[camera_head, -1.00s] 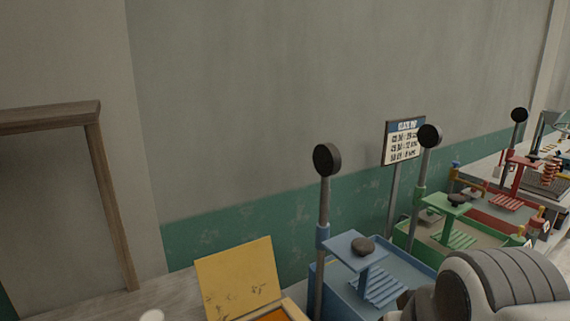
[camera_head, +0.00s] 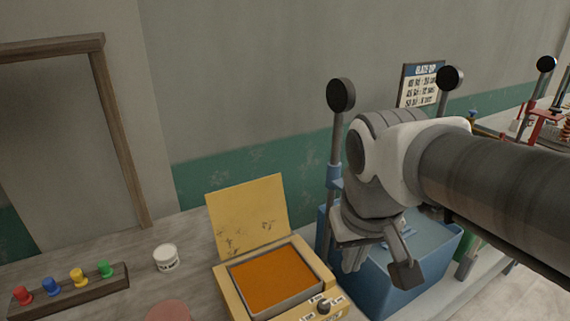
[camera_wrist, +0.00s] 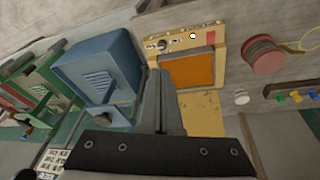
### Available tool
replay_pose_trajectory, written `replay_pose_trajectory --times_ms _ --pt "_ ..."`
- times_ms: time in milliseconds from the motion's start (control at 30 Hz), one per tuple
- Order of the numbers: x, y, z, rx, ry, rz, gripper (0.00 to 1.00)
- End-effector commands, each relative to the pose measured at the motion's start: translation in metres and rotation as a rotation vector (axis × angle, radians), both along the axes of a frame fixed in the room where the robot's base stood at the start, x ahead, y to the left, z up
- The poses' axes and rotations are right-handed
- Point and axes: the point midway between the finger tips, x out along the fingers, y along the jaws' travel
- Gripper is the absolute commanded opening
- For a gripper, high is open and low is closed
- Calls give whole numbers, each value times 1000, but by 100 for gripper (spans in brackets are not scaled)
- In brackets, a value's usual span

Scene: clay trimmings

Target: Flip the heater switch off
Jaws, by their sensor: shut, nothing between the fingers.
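The heater is a yellow box (camera_head: 228,291) with an orange surface inside and a raised yellow lid, at the lower middle of the head view. It also shows in the wrist view (camera_wrist: 222,60). Its front panel carries a dark round knob (camera_head: 323,307) with white labels, partly cut off below. In the wrist view the panel shows a small white spot (camera_wrist: 193,36) and a red part (camera_wrist: 211,38); I cannot tell which is the switch or its position. My gripper (camera_head: 352,262) is shut and empty, above and right of the heater, apart from it.
A blue bin (camera_head: 425,275) stands right of the heater under my gripper, with a tall black-topped post (camera_head: 337,140) beside it. A white jar (camera_head: 166,258) and a rack of coloured pegs (camera_head: 70,289) are left on the bench. A sign (camera_head: 419,85) stands behind.

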Motion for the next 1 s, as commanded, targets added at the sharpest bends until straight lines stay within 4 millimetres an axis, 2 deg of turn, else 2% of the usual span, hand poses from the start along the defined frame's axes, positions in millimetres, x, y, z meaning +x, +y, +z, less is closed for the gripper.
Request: replay_pose_trajectory --times_ms 33,500,800,1000 --pt "5 8 -10 -8 25 21 0" --pt "38 82 -67 -59 223 195 0" --pt "48 132 -109 -76 343 300 0" --pt "50 153 -126 -80 392 343 0"
